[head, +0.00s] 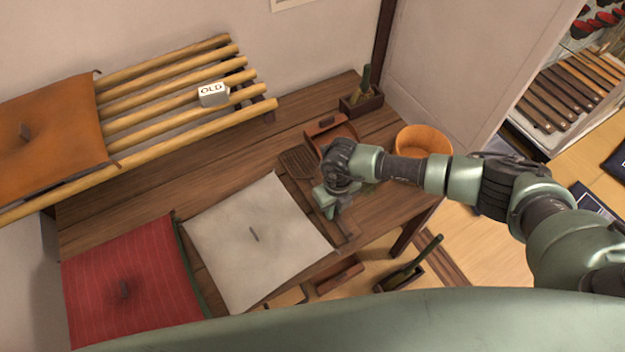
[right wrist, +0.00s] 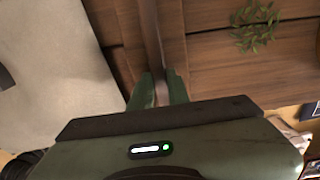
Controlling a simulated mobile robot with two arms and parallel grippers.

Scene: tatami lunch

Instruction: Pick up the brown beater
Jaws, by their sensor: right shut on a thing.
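The brown beater (head: 300,166) lies on or just over the dark wooden table, with its flat slatted head toward the back and its handle running to the front. My right gripper (head: 328,208) is over the handle, and its wrist hides part of it. In the right wrist view the beater's handle (right wrist: 152,42) runs down between the two green fingertips (right wrist: 160,92), which are shut on it. I cannot tell whether the beater is clear of the table. My left gripper is in neither view.
A white cushion (head: 255,215) and a red cushion (head: 135,295) lie left of the beater. A brown dustpan-like tray (head: 325,132), an orange tub (head: 423,140) and a box with a green handle (head: 362,103) stand behind. A leafy sprig (right wrist: 257,27) lies to the right. A slatted rack holds an orange cushion (head: 55,125).

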